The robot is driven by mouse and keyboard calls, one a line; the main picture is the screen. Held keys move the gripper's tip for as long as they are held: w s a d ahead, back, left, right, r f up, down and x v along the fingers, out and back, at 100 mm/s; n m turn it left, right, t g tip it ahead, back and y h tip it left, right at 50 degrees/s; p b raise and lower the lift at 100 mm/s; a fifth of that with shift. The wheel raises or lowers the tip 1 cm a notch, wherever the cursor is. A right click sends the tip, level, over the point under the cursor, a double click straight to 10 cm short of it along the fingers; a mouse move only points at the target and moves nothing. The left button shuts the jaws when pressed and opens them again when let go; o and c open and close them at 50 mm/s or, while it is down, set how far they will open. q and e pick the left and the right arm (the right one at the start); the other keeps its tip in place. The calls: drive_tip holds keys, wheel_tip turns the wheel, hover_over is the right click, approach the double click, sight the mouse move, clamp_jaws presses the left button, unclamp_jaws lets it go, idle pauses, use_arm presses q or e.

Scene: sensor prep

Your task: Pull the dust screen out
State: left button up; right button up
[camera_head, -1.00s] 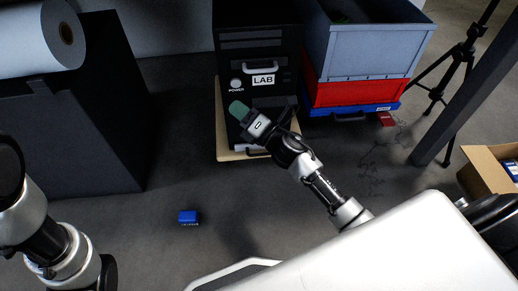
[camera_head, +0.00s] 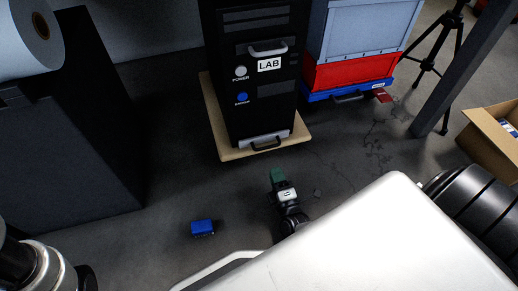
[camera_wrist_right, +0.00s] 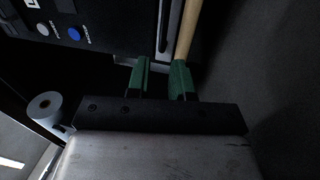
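A black computer tower (camera_head: 249,60) stands upright on a wooden board in the head view, with a LAB label, a white POWER button and a blue button. At its foot is a light grey strip, probably the dust screen (camera_head: 248,143), with a dark handle (camera_head: 266,145). My right gripper (camera_head: 278,174) is low over the floor in front of the tower, apart from the handle. In the right wrist view its two green fingers (camera_wrist_right: 160,78) stand apart with nothing between them. My left arm shows at the lower left; its gripper is out of view.
The wooden board (camera_head: 222,140) sticks out around the tower. A red crate (camera_head: 345,72) and a grey crate are stacked to its right. A small blue block (camera_head: 202,227) lies on the floor at left. A cardboard box (camera_head: 490,140) and a tripod stand at right. Open floor lies before the tower.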

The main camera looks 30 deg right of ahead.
sight(267, 147)
drive_tip(key=shift+d+f+h, duration=0.25)
drive_tip(key=shift+f+h, duration=0.05)
drive_tip(key=shift+w+d+b, duration=0.1)
drive_tip(key=shift+w+b, duration=0.25)
drive_tip(key=b+x, duration=0.5)
drive_tip(key=x, duration=0.3)
drive_tip(key=shift+w, duration=0.25)
drive_tip(key=shift+w+d+r, duration=0.2)
drive_tip(key=shift+w+r, duration=0.05)
drive_tip(key=shift+w, duration=0.4)
clamp_jaws()
